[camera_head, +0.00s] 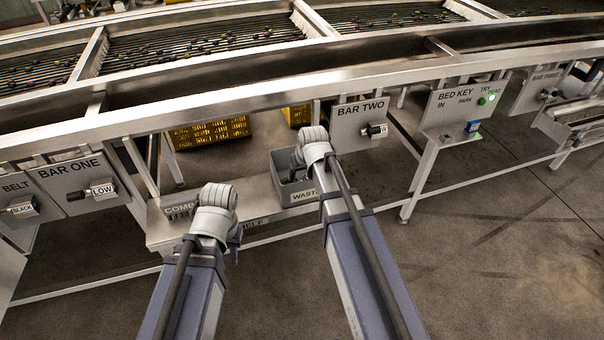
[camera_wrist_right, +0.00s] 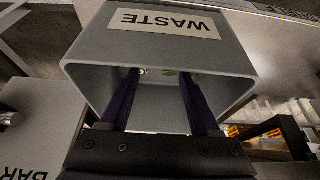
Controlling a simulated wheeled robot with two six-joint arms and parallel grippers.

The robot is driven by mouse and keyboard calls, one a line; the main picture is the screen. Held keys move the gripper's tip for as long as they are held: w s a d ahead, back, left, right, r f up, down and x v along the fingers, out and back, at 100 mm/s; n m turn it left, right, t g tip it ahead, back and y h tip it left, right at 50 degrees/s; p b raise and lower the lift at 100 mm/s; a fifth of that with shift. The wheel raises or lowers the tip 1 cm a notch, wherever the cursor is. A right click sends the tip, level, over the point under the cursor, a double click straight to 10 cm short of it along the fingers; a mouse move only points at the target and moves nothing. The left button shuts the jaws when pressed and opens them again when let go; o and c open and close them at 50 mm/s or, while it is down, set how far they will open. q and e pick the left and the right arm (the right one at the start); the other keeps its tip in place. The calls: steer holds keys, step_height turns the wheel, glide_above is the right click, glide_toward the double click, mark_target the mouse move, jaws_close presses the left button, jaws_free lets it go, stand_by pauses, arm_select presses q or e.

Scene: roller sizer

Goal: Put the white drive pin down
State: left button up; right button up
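My right gripper (camera_head: 297,172) reaches into the mouth of the grey bin labelled WASTE (camera_head: 285,188). In the right wrist view my right gripper (camera_wrist_right: 160,75) has its fingers spread apart, with nothing held between them. Beyond the fingertips, inside the WASTE bin (camera_wrist_right: 92,70), a small white piece (camera_wrist_right: 145,71) shows next to something green; I cannot tell whether the white piece is the drive pin. My left gripper (camera_head: 235,250) hangs in front of the low shelf, its fingers mostly hidden by its wrist. No other white pin can be made out.
The low shelf (camera_head: 160,232) carries the bin and a partly covered label. Panels BAR ONE (camera_head: 70,172), BAR TWO (camera_head: 352,112) and BED KEY (camera_head: 450,108) stand along the machine's frame. Yellow crates (camera_head: 210,132) sit behind. The floor at the right is clear.

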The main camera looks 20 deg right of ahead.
steer(key=shift+r, duration=0.15)
steer(key=shift+r+p, duration=0.5)
steer(key=shift+p, duration=0.15)
steer(key=p+v, duration=1.1)
steer(key=v, duration=0.1)
steer(key=s+a+f+n+g+h, duration=0.1)
steer(key=s+a+n+g, duration=0.2)
steer(key=s+a, duration=1)
steer(key=s+g, duration=0.2)
steer(key=s, duration=0.1)
steer(key=shift+s+a+f+h, duration=0.25)
steer(key=shift+s+a+h, duration=0.05)
steer(key=shift+s+a, duration=0.1)
steer(key=shift+w, duration=0.1)
